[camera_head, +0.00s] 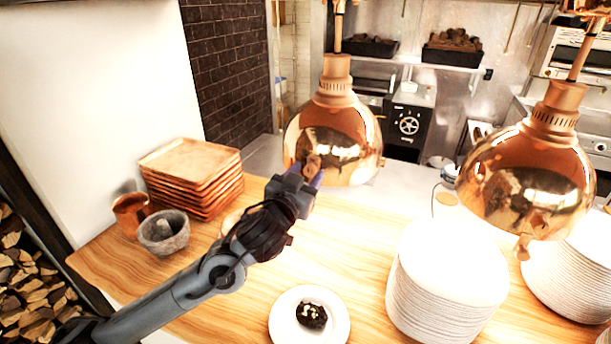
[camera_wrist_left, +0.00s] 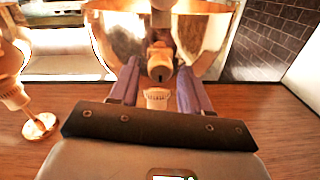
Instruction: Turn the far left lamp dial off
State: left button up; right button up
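The far left copper lamp (camera_head: 333,132) hangs over the wooden counter at the centre of the head view, and its shade fills the top of the left wrist view (camera_wrist_left: 207,35). Its small copper dial (camera_head: 312,163) sticks out at the shade's lower front rim. My left gripper (camera_head: 311,178) is at the dial. In the left wrist view the dial (camera_wrist_left: 160,62) lies between the two purple fingers (camera_wrist_left: 158,88), which stand apart with gaps on both sides. I cannot see the dial's setting clearly. My right gripper is not in view.
A second copper lamp (camera_head: 527,180) hangs at the right, its dial (camera_head: 522,247) low on the rim. Below are plate stacks (camera_head: 445,290) and a plate with dark food (camera_head: 283,322). Copper trays (camera_head: 190,175), a stone mortar (camera_head: 165,236) and a copper cup (camera_head: 130,212) stand left.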

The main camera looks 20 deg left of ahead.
pick_arm(q)
grip_shut()
jog(key=m+b, duration=0.2)
jog(key=m, duration=0.1)
jog(key=shift+f, duration=0.15)
jog(key=m+b, duration=0.3)
jog(key=m, duration=0.3)
jog(key=m+b, duration=0.2)
jog(key=m, duration=0.2)
jog(key=shift+b, duration=0.3)
jog(key=shift+m+b, duration=1.1)
jog(key=shift+m, duration=1.5)
